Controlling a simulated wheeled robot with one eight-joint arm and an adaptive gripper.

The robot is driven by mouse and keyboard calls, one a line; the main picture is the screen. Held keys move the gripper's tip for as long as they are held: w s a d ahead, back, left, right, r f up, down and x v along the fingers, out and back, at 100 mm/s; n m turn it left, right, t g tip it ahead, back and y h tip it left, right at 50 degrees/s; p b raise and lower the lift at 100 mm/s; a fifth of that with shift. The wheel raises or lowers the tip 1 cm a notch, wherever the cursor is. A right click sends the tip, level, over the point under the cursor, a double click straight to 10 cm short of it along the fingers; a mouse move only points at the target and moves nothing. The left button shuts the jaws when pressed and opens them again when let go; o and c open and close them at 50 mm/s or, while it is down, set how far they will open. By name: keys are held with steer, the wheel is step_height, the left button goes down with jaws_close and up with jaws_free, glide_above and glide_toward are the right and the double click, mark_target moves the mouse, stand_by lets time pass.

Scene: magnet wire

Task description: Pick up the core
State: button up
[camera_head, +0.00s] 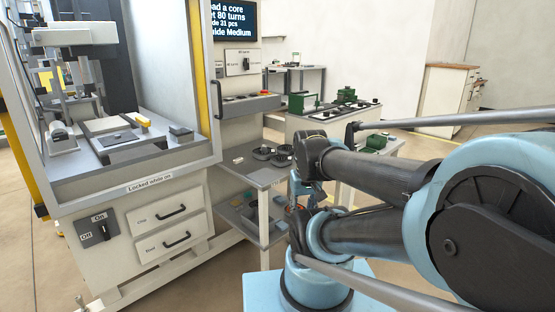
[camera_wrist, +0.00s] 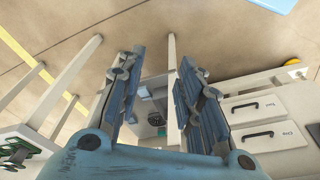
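Dark round ring-like pieces (camera_head: 272,155), possibly cores, lie on the grey top of a small side table (camera_head: 240,159) beside the machine. They are too small to tell which is the core. In the wrist view my gripper (camera_wrist: 157,60) is open, its two blue-grey fingers wide apart with nothing held. Between and beyond the fingers, a small dark item (camera_wrist: 155,118) shows on a pale surface; I cannot tell what it is. In the head view my arm covers the right side, and I cannot make out the gripper's fingers clearly.
The white machine (camera_head: 125,190) with two drawers and a label "Locked while on" stands at left. The side table's lower shelf (camera_head: 238,217) holds small items. A bench with green devices (camera_head: 305,102) stands behind. A wooden-topped cabinet (camera_head: 447,105) is at back right.

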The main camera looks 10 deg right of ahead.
steer(key=shift+w+d, duration=0.2)
steer(key=shift+w, duration=0.35)
steer(key=o, duration=1.2)
steer(key=shift+r+m, duration=0.5)
steer(key=shift+r, duration=0.4)
steer(key=shift+o, duration=0.4)
steer(key=w+r+m, duration=0.6)
steer(key=w, duration=0.2)
steer(key=shift+a+m+y, duration=0.15)
steer(key=shift+m+y, duration=0.15)
steer(key=shift+m, duration=0.1)
steer(key=w+d+r+m+t+y, duration=0.1)
steer(key=w+r+m, duration=0.3)
steer(key=w+m, duration=0.4)
steer(key=w+d+r+m, duration=0.1)
steer(key=w+r+m, duration=0.2)
steer(key=w+m, duration=0.5)
steer(key=m, duration=0.6)
glide_above(282, 157)
steer(key=s, duration=0.4)
steer(key=shift+y, duration=0.4)
steer(key=f, duration=1)
steer(key=shift+w+d+f, duration=0.2)
steer(key=shift+d, duration=0.05)
steer(key=shift+x, duration=2.6)
